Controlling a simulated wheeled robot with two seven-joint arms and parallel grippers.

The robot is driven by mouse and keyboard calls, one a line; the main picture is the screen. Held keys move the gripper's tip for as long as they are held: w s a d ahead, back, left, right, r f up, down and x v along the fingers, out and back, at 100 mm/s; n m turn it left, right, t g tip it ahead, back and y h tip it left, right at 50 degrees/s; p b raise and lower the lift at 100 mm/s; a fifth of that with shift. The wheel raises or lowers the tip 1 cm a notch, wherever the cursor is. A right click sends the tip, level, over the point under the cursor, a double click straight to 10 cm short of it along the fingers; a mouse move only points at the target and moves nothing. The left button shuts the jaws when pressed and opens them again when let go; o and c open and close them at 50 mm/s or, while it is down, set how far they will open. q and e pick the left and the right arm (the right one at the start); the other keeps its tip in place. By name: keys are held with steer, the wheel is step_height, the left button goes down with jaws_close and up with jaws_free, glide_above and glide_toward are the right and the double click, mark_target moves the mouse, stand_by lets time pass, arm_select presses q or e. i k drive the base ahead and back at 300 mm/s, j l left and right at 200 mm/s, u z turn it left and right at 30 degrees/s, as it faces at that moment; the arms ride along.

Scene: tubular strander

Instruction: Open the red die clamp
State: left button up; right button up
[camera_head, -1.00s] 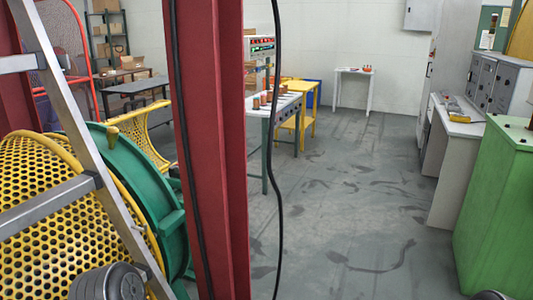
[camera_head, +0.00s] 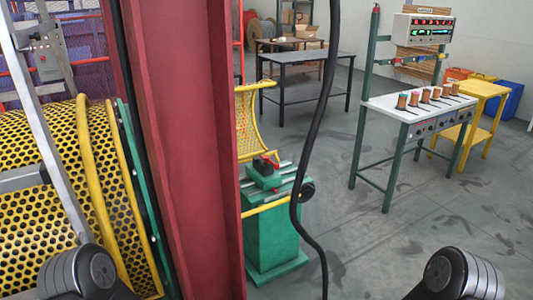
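A small red clamp (camera_head: 264,163) sits on top of a green machine stand (camera_head: 272,238), just right of the red column in the head view. It is small in the picture, and I cannot tell whether it is open or shut. Grey rods and a dark round knob (camera_head: 307,191) show beside it on the stand. The column hides the stand's left side. Neither of my grippers is in view. Only grey rounded links of my arms show at the bottom left and bottom right.
A white bench (camera_head: 410,107) with spools is right. Floor in front of it is clear.

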mark_target(268, 160)
steer(key=i+l, duration=0.1)
steer(key=l, duration=0.2)
steer(key=i+l, duration=0.1)
steer(key=l, duration=0.15)
steer(key=i+l, duration=0.1)
steer(key=l, duration=0.2)
steer(key=i+l+z, duration=0.1)
steer(key=i+l, duration=0.55)
steer(key=l, duration=0.15)
steer(key=i+l+z, duration=0.1)
steer(key=i+l, duration=0.55)
steer(key=l, duration=0.1)
